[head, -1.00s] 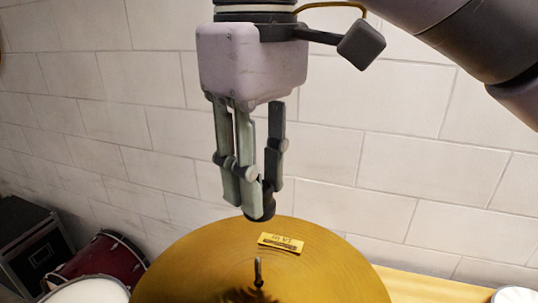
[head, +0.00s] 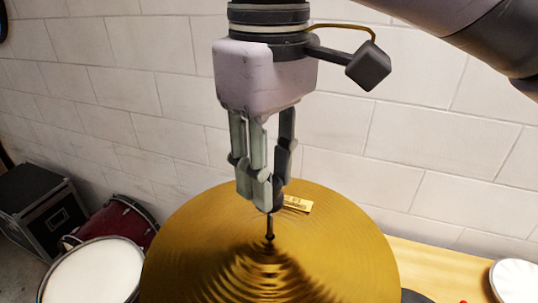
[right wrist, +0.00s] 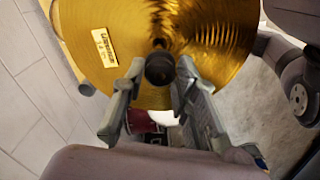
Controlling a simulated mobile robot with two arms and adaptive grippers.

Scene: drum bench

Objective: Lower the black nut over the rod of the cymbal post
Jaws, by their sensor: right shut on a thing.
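My right gripper (head: 266,205) points straight down above the gold cymbal (head: 190,245), shut on the black nut (head: 279,189). In the right wrist view the nut (right wrist: 160,69) sits between the two fingertips (right wrist: 158,72). The dark rod (head: 269,228) of the cymbal post rises from the cymbal's middle. Its top meets the underside of the gripper and nut in the head view; I cannot tell whether the nut is around the rod or just above or in front of it. My left gripper is not in view.
A yellow label (head: 298,203) is on the cymbal's far side. A red drum (head: 122,222), a white drum head (head: 92,272) and a black case (head: 35,210) are at left. A wooden bench top (head: 430,262) with a white round thing (head: 517,279) is at right.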

